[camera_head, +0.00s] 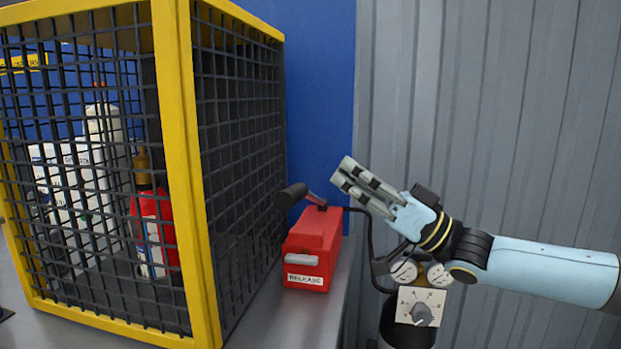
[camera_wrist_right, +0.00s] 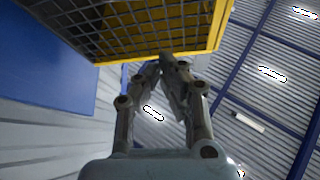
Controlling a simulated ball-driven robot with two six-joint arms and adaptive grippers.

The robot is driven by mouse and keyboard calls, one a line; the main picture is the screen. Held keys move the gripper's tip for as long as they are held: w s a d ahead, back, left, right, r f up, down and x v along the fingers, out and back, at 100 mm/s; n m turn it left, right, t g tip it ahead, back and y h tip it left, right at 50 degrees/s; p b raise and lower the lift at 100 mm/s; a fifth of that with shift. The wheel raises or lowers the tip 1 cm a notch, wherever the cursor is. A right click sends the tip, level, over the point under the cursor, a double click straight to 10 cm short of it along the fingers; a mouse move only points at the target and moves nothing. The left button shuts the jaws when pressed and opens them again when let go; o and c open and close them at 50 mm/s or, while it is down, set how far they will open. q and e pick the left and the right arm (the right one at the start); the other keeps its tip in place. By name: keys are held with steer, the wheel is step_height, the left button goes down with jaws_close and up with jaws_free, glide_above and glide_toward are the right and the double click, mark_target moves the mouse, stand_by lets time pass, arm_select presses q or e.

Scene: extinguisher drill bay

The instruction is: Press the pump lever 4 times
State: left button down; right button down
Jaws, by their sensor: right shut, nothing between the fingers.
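The pump is a red box (camera_head: 314,250) with a white label on its front, standing on the grey bench beside the cage. Its lever (camera_head: 293,195) has a black grip that points up and to the left from the top of the box. My right gripper (camera_head: 342,173) is to the right of the lever and above the box, apart from both. Its fingers are shut with nothing between them; they also show together in the right wrist view (camera_wrist_right: 167,62). The lever is not visible in the right wrist view. My left gripper is not in view.
A yellow-framed mesh cage (camera_head: 178,150) stands close left of the pump, holding a red extinguisher (camera_head: 153,230) and white cylinders (camera_head: 103,130). Gauges (camera_head: 404,271) and a dial plate (camera_head: 421,307) sit below my right arm. A corrugated grey wall (camera_head: 500,110) is behind.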

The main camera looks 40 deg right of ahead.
steer(key=w+a, duration=0.4)
steer(key=shift+w+f, duration=0.3)
steer(key=shift+w, duration=0.1)
steer(key=shift+a, duration=0.1)
